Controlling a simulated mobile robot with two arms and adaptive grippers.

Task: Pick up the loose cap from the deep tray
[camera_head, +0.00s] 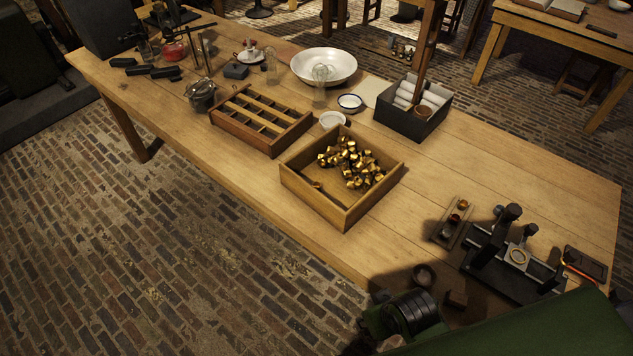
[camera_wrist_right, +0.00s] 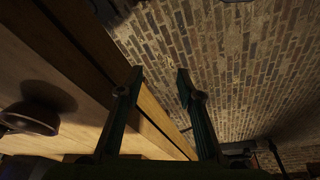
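The deep tray (camera_head: 313,204) is an open wooden box in the middle of the table. Many small brass caps (camera_head: 356,165) lie heaped in its middle and far right part. I cannot tell one loose cap from the rest. A small dark piece (camera_head: 316,185) lies at the tray's left side. My right gripper (camera_wrist_right: 159,76) has its two fingers apart, with nothing between them, at the table's edge above the brick floor. My right arm enters the head view at the lower right, away from the tray; its fingertips are not clear there. My left gripper is not in view.
A divided wooden box (camera_head: 256,130) and a dark box with white rolls (camera_head: 412,111) stand near the tray. A black press-like fixture (camera_head: 508,262) and a small parts tray (camera_head: 452,222) are at the right. A dark round object (camera_wrist_right: 32,118) stands near my right gripper.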

